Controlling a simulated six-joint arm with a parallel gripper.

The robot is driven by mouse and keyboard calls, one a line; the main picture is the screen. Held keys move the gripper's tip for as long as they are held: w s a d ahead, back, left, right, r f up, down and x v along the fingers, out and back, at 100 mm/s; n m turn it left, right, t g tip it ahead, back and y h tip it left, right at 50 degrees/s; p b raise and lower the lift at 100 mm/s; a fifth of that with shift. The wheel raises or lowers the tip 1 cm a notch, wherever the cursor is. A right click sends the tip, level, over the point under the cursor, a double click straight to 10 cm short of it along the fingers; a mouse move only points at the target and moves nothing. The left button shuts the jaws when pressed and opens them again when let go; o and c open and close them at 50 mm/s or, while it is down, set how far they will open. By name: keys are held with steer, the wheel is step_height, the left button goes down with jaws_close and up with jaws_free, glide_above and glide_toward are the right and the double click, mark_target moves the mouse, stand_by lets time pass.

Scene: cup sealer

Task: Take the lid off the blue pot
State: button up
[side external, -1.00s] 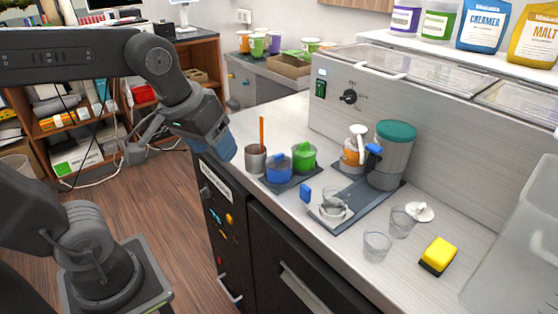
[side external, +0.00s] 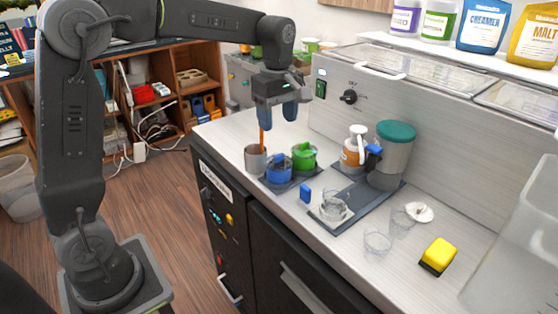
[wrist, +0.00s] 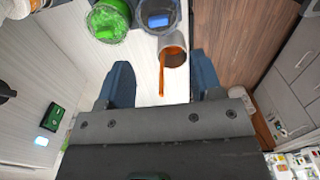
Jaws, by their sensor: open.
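The blue pot (side external: 279,174) stands on a dark mat on the counter, with its blue lid on top. In the wrist view the blue pot (wrist: 158,17) is at the top, partly cut off by the frame edge. My gripper (side external: 277,118) points down above the counter, higher than the pot and behind it in the side view. Its blue fingers are apart with nothing between them. In the wrist view my gripper (wrist: 165,85) is short of the pot, and the orange stick in the grey cup shows between the fingers.
A green pot (side external: 304,157) stands close beside the blue pot. A grey cup (side external: 255,159) with a tall orange stick (side external: 262,137) stands on its other side. A tray with a glass, a pump bottle (side external: 353,150) and a teal-lidded container (side external: 392,157) are to the right.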

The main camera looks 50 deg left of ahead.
mark_target(279, 154)
step_height(279, 154, down, 9)
steer(key=shift+w+d+f, duration=0.1)
steer(key=shift+d+f, duration=0.05)
steer(key=shift+f, duration=0.05)
stand_by(0.3)
steer(key=c, duration=1)
